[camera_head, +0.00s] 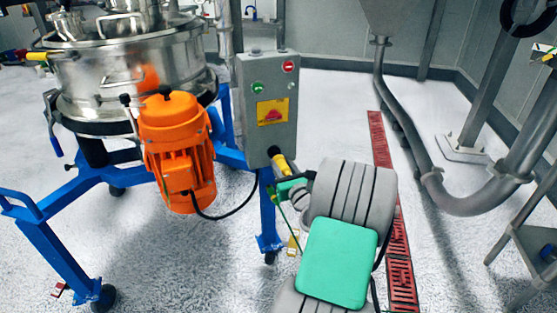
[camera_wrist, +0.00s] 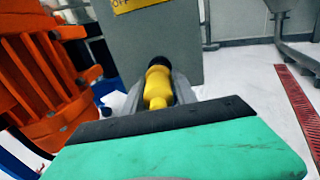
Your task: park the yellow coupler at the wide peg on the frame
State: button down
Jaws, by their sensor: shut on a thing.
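The yellow coupler (camera_head: 286,168) has a black end and is in my gripper (camera_head: 290,180), just in front of the lower edge of the grey control box. In the wrist view the coupler (camera_wrist: 157,90) lies between the two grey fingers, black end pointing away from me. My gripper (camera_wrist: 158,98) is shut on it. The blue frame (camera_head: 268,212) stands below and behind my gripper. I cannot make out the wide peg; my arm and gripper cover part of the frame there.
The orange motor (camera_head: 180,150) is close to the left of my gripper, with a black cable (camera_head: 235,208) hanging below it. The grey control box (camera_head: 268,105) is right behind the gripper. A red floor grate (camera_head: 378,140) and grey pipe (camera_head: 405,125) lie to the right.

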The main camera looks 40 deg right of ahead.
jog(key=shift+v, duration=1.2)
